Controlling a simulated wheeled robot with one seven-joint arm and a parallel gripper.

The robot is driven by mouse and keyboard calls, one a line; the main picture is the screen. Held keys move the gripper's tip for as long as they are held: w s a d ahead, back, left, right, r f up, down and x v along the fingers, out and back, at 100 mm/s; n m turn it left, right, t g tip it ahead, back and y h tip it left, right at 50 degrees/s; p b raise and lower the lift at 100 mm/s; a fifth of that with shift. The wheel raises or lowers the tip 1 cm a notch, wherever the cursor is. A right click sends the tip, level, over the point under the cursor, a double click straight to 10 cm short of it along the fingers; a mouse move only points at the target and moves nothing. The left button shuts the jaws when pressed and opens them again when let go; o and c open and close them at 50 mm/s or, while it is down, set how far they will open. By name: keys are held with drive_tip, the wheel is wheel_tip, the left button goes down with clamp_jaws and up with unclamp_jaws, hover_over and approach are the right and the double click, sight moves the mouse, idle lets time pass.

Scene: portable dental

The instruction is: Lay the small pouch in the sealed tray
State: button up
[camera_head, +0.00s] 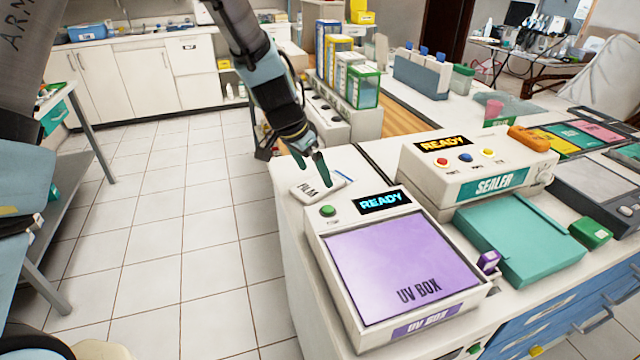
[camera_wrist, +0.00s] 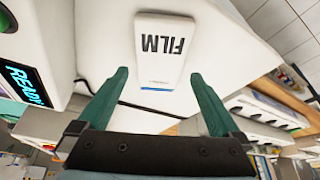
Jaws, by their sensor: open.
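A flat white packet marked FILM (camera_head: 306,190) lies on the white counter beside the UV box; it also shows in the wrist view (camera_wrist: 161,62). I cannot tell whether it is the small pouch. My gripper (camera_head: 313,172) is open and empty, with its teal fingers pointing down at the packet in the head view. In the wrist view the packet lies beyond the gap between the fingertips (camera_wrist: 158,76). Yellow, teal and pink panels (camera_head: 578,133) lie at the right back; I cannot tell whether one is the sealed tray.
The UV box (camera_head: 395,265) with a purple lid stands beside the packet and reads READY. The sealer (camera_head: 480,165) is behind it, with a teal slab (camera_head: 520,240) in front. A green box (camera_head: 590,233) and an orange item (camera_head: 528,138) are nearby. Tiled floor lies left.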

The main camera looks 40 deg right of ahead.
sight(319, 184)
drive_tip(key=shift+p+x, duration=0.45)
drive_tip(key=shift+x, duration=1.35)
drive_tip(key=shift+a, duration=0.15)
drive_tip(key=c, duration=1.3)
